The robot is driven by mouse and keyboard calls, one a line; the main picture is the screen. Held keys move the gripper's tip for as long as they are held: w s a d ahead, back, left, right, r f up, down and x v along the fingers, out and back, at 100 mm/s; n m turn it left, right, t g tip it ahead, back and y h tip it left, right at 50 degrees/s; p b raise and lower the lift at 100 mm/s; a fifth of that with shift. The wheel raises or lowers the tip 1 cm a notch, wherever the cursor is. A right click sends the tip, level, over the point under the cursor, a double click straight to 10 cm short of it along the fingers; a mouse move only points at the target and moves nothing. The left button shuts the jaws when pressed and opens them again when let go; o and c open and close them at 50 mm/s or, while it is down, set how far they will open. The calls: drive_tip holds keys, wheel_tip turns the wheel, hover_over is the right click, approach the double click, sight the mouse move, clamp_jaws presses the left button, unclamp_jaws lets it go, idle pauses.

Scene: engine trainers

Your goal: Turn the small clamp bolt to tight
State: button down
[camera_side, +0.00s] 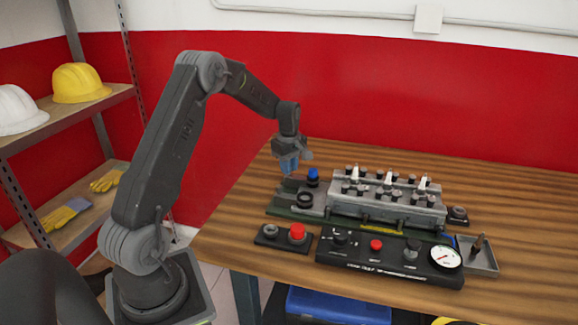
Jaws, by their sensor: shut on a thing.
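My gripper (289,167) points down over the left end of the engine trainer (388,204), just left of a blue-capped post (313,176). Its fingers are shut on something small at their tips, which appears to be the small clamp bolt. The bolt itself is hidden by the fingers and too small to make out, so its turn position cannot be told. A dark round ring part (305,198) sits on the trainer's base just in front and to the right of my gripper.
In front of the trainer stand a small box with a red button (297,231) and a black control panel (345,262) with a gauge (445,257). A metal tray (484,262) is at the right. The wooden table (232,237) is bare at the left front.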

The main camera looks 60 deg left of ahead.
drive_tip(key=m, duration=0.7)
drive_tip(key=shift+m, duration=0.4)
drive_tip(key=m, duration=1)
drive_tip(key=shift+m, duration=0.4)
drive_tip(key=m, duration=0.3)
drive_tip(key=shift+m, duration=0.3)
drive_tip(key=m, duration=0.6)
drive_tip(key=shift+m, duration=0.4)
drive_tip(key=c, duration=1.1)
unclamp_jaws()
